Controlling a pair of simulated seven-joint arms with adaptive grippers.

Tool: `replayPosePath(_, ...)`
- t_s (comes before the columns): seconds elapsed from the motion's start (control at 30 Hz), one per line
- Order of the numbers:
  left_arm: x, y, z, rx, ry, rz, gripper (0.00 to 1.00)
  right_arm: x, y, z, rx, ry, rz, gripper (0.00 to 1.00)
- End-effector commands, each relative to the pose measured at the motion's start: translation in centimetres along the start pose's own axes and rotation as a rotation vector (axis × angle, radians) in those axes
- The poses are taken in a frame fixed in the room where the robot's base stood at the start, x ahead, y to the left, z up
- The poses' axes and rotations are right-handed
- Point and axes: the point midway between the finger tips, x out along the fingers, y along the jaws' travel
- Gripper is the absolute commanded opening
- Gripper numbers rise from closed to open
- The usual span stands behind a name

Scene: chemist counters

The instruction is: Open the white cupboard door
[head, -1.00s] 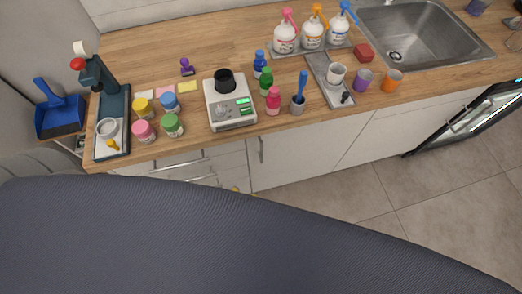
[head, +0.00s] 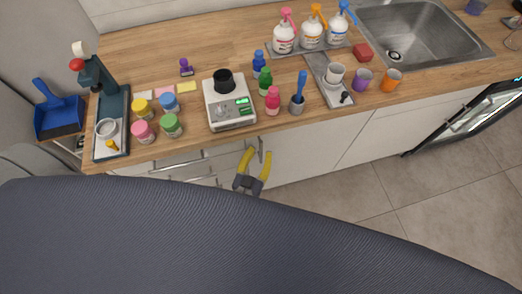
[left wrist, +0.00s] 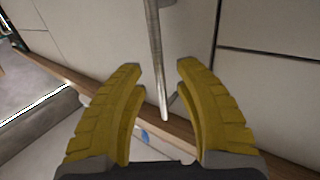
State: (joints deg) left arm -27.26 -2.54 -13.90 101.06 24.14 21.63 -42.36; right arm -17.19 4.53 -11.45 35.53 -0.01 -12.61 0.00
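The white cupboard door (head: 296,156) is shut under the wooden counter, just right of the drawers. Its upright metal handle (head: 261,143) is near the door's left edge; the handle also shows in the left wrist view (left wrist: 156,60). My left gripper (head: 259,153) is at the handle's height in front of the door. In the left wrist view its yellow fingers (left wrist: 160,66) are spread open, one on each side of the handle, with gaps to both. I cannot tell how far the handle reaches in between the fingertips. My right gripper is not in view.
Drawers with bar handles (head: 180,165) are left of the door. The wooden counter (head: 215,50) above carries a scale (head: 230,115), jars, bottles and cups near its front edge. The tiled floor (head: 350,205) before the cupboards is clear at right.

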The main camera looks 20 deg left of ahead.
Motion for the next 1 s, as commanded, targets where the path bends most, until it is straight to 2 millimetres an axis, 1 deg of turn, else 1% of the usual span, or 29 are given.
replayPosePath(0.1,0.87,-0.01,-0.06,-0.001,0.002,0.0,0.33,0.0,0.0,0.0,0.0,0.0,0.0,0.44)
replayPosePath(0.2,1.21,-0.02,-0.05,0.0,0.001,0.0,0.33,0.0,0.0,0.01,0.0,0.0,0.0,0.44)
replayPosePath(0.6,1.4,-0.02,-0.03,0.0,0.0,0.0,0.32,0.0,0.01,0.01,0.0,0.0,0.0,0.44)
replayPosePath(0.87,1.39,-0.02,-0.03,0.0,0.0,0.0,0.02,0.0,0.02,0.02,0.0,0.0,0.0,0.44)
replayPosePath(0.9,1.39,-0.02,-0.03,0.0,0.0,0.0,0.0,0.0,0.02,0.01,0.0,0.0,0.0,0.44)
replayPosePath(1.0,1.39,-0.02,-0.03,0.0,0.0,0.0,0.0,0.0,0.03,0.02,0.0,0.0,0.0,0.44)
